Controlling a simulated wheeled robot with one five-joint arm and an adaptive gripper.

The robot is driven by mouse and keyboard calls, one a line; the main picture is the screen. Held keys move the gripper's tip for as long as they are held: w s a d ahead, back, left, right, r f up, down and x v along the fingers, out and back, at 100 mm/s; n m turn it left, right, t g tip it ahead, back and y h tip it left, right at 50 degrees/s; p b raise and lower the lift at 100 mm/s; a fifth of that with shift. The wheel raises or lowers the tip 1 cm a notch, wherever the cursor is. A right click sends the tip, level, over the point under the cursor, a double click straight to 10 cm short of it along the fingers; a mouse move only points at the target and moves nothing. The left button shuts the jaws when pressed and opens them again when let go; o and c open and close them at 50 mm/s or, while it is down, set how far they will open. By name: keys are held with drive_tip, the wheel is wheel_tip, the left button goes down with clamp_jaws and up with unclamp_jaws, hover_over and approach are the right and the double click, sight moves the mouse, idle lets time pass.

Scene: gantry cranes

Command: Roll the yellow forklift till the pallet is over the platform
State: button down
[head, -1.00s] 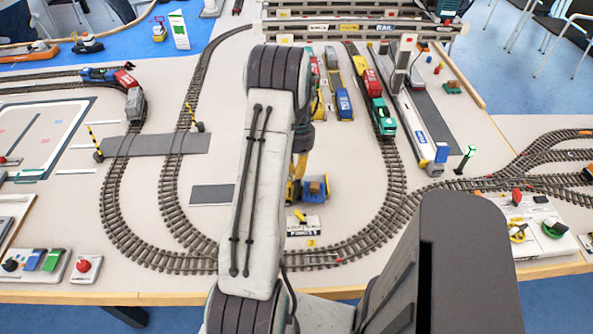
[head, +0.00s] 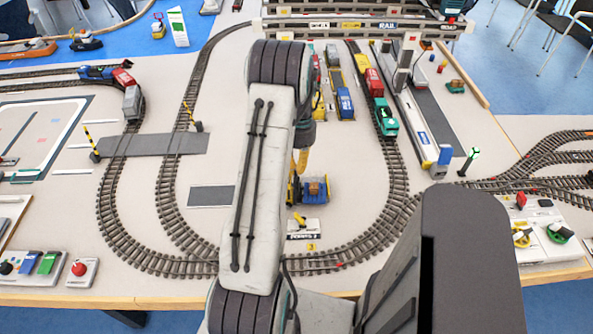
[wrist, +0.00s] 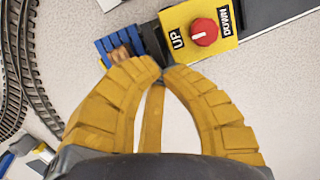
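The yellow forklift shows in the wrist view as a yellow block (wrist: 198,30) marked UP and DOWN with a red knob. A dark part joins it to a blue pallet (wrist: 106,47) with a brown load. In the head view the blue pallet (head: 322,192) sits on the table just right of my arm, which hides most of the forklift. My gripper (wrist: 162,72) has its yellow fingertips drawn together beside the dark part, just below the forklift. I cannot tell if they touch it. I cannot tell which surface is the platform; a dark grey rectangle (head: 210,197) lies left of my arm.
Curved track (head: 385,215) loops around this area, with a green locomotive (head: 386,122) on its right side. A small white sign block (head: 303,229) stands in front of the pallet. A grey crossing (head: 150,143) lies at left.

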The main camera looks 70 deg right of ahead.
drive_tip(key=shift+r, duration=0.55)
drive_tip(key=w+d, duration=0.1)
drive_tip(key=d, duration=1)
drive_tip(key=shift+w+d, duration=0.15)
drive_tip(key=shift+d, duration=0.2)
drive_tip(key=shift+w+d+r, duration=0.1)
drive_tip(key=shift+d, duration=0.05)
